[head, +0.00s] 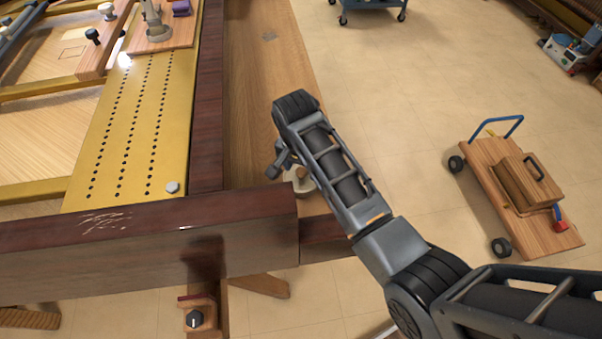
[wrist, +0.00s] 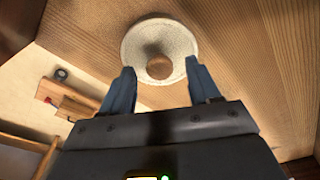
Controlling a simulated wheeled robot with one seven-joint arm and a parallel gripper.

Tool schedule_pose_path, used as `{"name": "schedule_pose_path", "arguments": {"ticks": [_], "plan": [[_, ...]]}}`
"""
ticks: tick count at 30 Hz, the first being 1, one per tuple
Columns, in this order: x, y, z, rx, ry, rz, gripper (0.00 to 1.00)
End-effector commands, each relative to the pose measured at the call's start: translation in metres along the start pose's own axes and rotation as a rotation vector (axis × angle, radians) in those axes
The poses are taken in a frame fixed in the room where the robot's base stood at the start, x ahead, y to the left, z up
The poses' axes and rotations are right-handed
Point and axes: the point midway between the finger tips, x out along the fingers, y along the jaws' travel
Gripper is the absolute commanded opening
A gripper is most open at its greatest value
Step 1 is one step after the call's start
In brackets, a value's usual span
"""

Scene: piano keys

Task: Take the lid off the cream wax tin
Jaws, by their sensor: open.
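The cream wax tin (wrist: 160,32) shows in the wrist view from above as a round, pale speckled lid with a brown knob (wrist: 159,67) at its middle. It rests on a wooden surface. My gripper (wrist: 160,72) is open, with one blue finger on each side of the knob and nothing visibly held. Whether the fingers touch the knob or lid, I cannot tell. In the head view the tin (head: 304,185) is mostly hidden behind my arm and gripper (head: 283,164). The tin's body below the lid is hidden.
A dark red-brown piano beam (head: 150,235) crosses in front, and a raised rim (head: 207,100) stands left of the wooden ledge (head: 262,75). A gold perforated plate (head: 130,130) lies further left. A wooden trolley (head: 515,190) stands on the floor at right.

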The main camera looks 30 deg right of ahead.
Motion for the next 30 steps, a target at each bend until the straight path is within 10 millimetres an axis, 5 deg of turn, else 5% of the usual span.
{"name": "schedule_pose_path", "arguments": {"ticks": [10,27,30], "plan": [[0.0092,0.0000,0.0000,0.000,0.000,-0.001,0.61],[0.0090,0.0001,-0.0001,0.001,0.000,0.000,0.07],[0.0090,0.0002,-0.0001,0.001,0.000,0.000,0.03]]}}
